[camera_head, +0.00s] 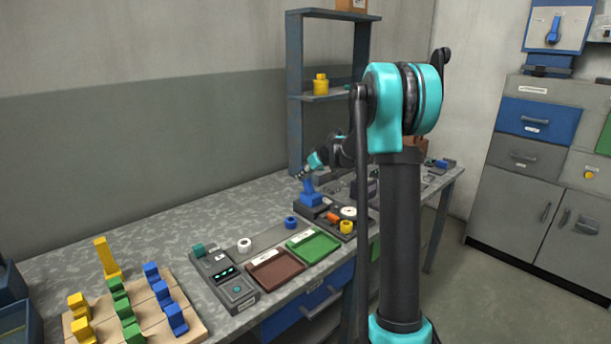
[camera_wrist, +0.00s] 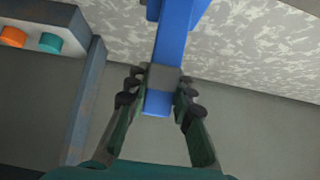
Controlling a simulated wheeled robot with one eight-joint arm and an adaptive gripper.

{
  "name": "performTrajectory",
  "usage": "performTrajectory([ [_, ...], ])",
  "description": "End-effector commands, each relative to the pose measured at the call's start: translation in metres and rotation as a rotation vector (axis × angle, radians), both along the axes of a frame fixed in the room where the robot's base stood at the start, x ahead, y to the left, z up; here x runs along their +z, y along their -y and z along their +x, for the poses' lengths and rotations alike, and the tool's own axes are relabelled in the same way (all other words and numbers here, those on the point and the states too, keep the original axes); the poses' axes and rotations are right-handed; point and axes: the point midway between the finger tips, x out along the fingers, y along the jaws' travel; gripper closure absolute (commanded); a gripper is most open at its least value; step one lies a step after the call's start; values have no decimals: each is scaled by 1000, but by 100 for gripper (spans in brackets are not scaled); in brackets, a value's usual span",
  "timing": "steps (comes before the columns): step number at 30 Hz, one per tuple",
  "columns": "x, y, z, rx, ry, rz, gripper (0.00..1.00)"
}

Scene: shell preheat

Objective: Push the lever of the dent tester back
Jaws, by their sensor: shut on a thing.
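In the head view a blue lever-like part (camera_head: 309,191) stands on a dark base (camera_head: 305,209) on the bench, and I take it for the dent tester's lever. My gripper (camera_head: 303,176) is at its top end, coming from the right. In the wrist view the blue bar (camera_wrist: 175,35) runs down between the fingers of my gripper (camera_wrist: 156,90). The fingers are shut on it from both sides, close to its end, where a grey band (camera_wrist: 164,77) shows. How far the lever is tilted is hard to tell.
Next to the base lie a white ring (camera_head: 348,212), a yellow part (camera_head: 347,226) and an orange piece (camera_head: 333,216). A brown tray (camera_head: 275,271) and a green tray (camera_head: 313,247) lie in front. A blue-grey shelf post (camera_head: 295,100) rises close behind my gripper.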

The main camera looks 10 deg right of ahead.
Motion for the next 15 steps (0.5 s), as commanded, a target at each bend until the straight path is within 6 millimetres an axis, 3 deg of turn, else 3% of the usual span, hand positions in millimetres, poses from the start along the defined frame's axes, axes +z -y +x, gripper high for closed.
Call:
performTrajectory([
  [11, -1, 0, 1, 1, -4, -4, 100],
  [12, 0, 0, 1, 1, -4, -4, 76],
  [15, 0, 0, 1, 1, -4, -4, 64],
])
